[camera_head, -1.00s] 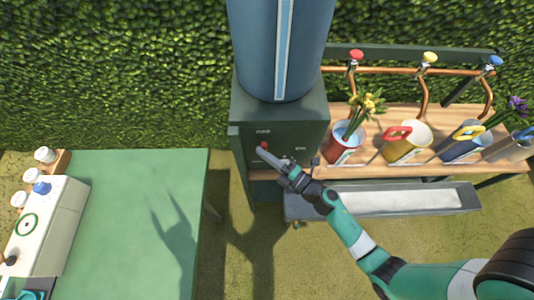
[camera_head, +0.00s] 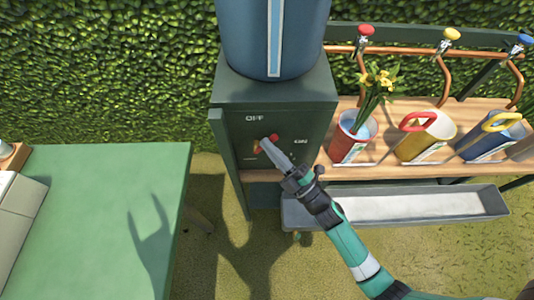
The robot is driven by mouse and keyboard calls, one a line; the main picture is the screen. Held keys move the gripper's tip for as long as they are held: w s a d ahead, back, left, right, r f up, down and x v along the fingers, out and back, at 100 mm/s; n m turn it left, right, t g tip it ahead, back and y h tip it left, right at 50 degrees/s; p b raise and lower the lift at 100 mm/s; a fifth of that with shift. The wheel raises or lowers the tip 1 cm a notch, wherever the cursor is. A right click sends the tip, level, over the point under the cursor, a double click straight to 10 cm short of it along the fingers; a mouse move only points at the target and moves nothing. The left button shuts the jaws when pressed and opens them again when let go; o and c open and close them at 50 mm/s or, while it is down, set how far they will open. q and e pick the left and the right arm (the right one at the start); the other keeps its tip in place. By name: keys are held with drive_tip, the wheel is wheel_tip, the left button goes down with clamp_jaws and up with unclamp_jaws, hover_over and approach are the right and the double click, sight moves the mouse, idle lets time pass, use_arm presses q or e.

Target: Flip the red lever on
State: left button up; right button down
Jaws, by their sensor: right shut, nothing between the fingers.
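The red lever (camera_head: 274,136) is on the dark green front panel (camera_head: 238,140) of the cabinet under the blue tank. Its red tip lies to the right of and below the OFF label (camera_head: 254,118), and left of the ON label (camera_head: 301,141). My right gripper (camera_head: 265,144) is shut and empty, with its fingertips at the lever, just left of and below the red tip. It hides part of the lever, and I cannot tell whether they touch. My left gripper is not in view.
The blue tank (camera_head: 273,40) stands on the cabinet. Right of it, a wooden bench holds a red pot (camera_head: 349,140) with yellow flowers, a yellow pot (camera_head: 425,140) and a blue pot (camera_head: 490,140) below copper taps. A grey trough (camera_head: 400,205) lies below. A green table (camera_head: 100,200) is left.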

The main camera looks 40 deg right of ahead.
drive_tip(key=shift+s+d+f+b, duration=0.25)
drive_tip(key=shift+d+f+b, duration=0.1)
drive_tip(key=shift+f, duration=0.55)
drive_tip(key=shift+s+d+f+b, duration=0.25)
drive_tip(key=shift+d+f, duration=0.05)
drive_tip(key=shift+f, duration=0.6)
drive_tip(key=shift+s+d+f+b, duration=0.25)
drive_tip(key=shift+d+f+b, duration=0.1)
drive_tip(key=shift+f, duration=0.75)
drive_tip(key=s+a+f+b, duration=0.4)
drive_tip(key=f+b, duration=0.1)
drive_tip(key=f, duration=0.1)
drive_tip(key=shift+s+a, duration=0.3)
drive_tip(key=shift+s, duration=0.1)
